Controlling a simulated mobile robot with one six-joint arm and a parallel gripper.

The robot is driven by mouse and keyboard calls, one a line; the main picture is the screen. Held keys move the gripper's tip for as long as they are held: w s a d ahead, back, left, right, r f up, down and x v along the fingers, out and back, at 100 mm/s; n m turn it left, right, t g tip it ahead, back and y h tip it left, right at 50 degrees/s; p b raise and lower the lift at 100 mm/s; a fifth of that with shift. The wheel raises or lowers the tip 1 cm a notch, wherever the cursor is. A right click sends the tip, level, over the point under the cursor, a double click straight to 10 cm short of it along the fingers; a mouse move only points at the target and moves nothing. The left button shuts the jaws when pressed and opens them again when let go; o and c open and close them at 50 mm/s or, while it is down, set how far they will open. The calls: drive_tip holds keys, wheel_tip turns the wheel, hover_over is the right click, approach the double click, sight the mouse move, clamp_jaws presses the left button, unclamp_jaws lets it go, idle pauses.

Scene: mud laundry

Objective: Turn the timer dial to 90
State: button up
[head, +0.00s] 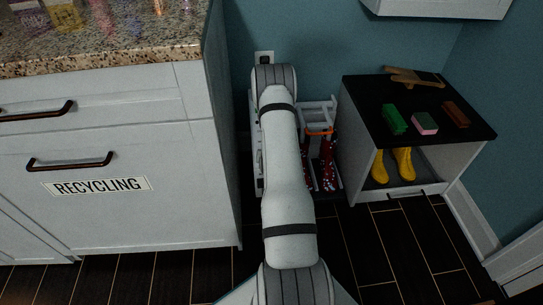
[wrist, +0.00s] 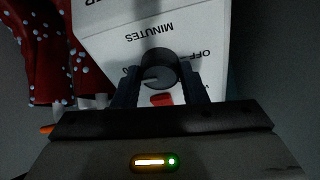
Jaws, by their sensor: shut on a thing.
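In the wrist view, the timer dial (wrist: 158,66) is a dark round knob on a white panel (wrist: 115,45). The panel's lettering appears upside down and includes "MINUTES" and "OFF". My gripper (wrist: 160,82) has one finger on each side of the dial and is shut on it. A red mark or part (wrist: 161,99) shows between the fingers, just below the dial. The number the dial points to cannot be read. In the head view, my arm reaches toward the wall and hides the dial and my gripper.
In the head view, a white cabinet with a "RECYCLING" label (head: 97,186) stands left. At right, a black-topped bench (head: 372,100) holds brushes and a sponge (head: 424,123), with yellow boots (head: 403,163) below.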

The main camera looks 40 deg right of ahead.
drive_tip(key=shift+s, duration=0.1)
drive_tip(key=o, duration=1)
drive_tip(key=shift+c, duration=0.2)
drive_tip(key=p+v, duration=0.3)
drive_tip(key=v, duration=0.4)
drive_tip(key=shift+s+a+r, duration=0.2)
